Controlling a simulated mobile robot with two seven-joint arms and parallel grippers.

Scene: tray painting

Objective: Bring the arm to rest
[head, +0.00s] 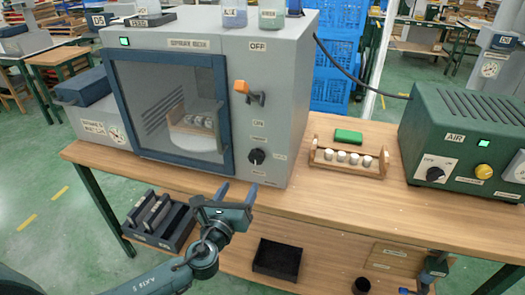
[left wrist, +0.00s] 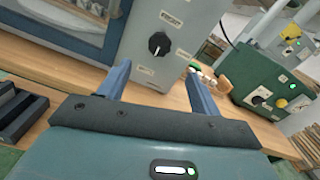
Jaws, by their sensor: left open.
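My left gripper (head: 237,192) is open and empty in front of the spray booth (head: 275,100), below its black knob and near the table's front edge. In the left wrist view its two blue fingers (left wrist: 160,85) stand apart with nothing between them. The booth's glass door (head: 170,105) looks shut, and a wooden tray with white pieces (head: 197,122) shows behind the glass. The orange-handled switch (head: 250,92) is on the booth's front, with the black knob (head: 256,156) below it.
A wooden rack with white pieces (head: 340,158) and a green block (head: 348,137) stand right of the booth. A green AIR unit (head: 465,140) is at the right. On the lower shelf are a dark divided tray (head: 160,222) and a black bin (head: 277,260). The table middle is clear.

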